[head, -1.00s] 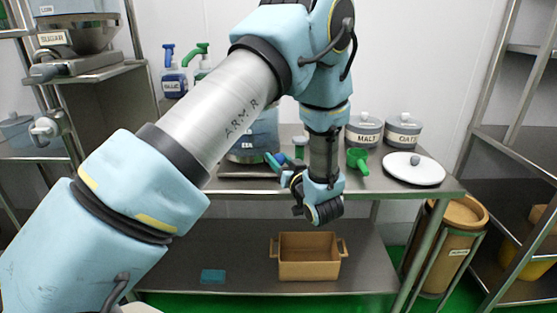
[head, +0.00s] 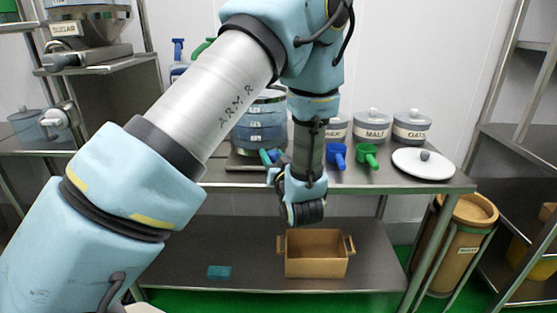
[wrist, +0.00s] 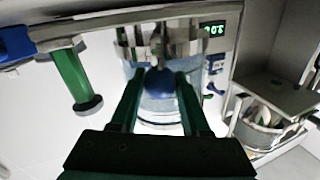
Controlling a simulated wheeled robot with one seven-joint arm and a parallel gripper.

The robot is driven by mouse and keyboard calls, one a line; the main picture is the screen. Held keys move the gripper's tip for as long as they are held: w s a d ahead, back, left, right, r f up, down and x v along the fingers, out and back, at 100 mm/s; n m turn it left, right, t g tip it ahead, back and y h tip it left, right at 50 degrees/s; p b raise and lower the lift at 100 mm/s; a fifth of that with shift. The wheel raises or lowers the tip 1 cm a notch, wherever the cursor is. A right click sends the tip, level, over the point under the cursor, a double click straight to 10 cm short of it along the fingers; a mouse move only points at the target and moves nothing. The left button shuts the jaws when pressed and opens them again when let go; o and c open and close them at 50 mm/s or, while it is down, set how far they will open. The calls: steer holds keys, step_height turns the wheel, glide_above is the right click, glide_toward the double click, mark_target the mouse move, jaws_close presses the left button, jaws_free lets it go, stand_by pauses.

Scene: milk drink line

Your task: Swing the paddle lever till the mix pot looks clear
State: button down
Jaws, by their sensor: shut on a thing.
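The mix pot (head: 262,122) is a clear, blue-tinted vessel with small labels, standing on the counter and partly hidden behind my arm. My gripper (head: 271,158) is at its front right. In the wrist view the dark green fingers of my gripper (wrist: 161,100) are shut on a round blue knob (wrist: 159,81), which appears to be the paddle lever's knob.
A blue scoop (head: 337,154) and a green scoop (head: 367,154) lie right of my gripper, before lidded canisters marked MALT (head: 371,128) and OATS (head: 411,127). A white lid (head: 424,163) lies at the counter's right end. A tan bin (head: 316,264) stands on the lower shelf.

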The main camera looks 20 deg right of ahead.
mark_target(251, 148)
steer(key=shift+w+a+b, duration=0.25)
steer(key=shift+a+b, duration=0.05)
steer(key=shift+a, duration=0.5)
steer(key=shift+w+a+b, duration=0.2)
steer(key=shift+a+b, duration=0.15)
steer(key=shift+a, duration=0.4)
steer(key=shift+w+a+b, duration=0.25)
steer(key=shift+a+b, duration=0.05)
steer(key=shift+a, duration=0.5)
steer(key=shift+c, duration=1.9)
jaws_free()
steer(key=s+a+b, duration=0.1)
steer(key=s+b, duration=0.1)
steer(key=s, duration=0.8)
steer(key=shift+s+a+b, duration=0.15)
steer(key=shift+s+b, duration=0.2)
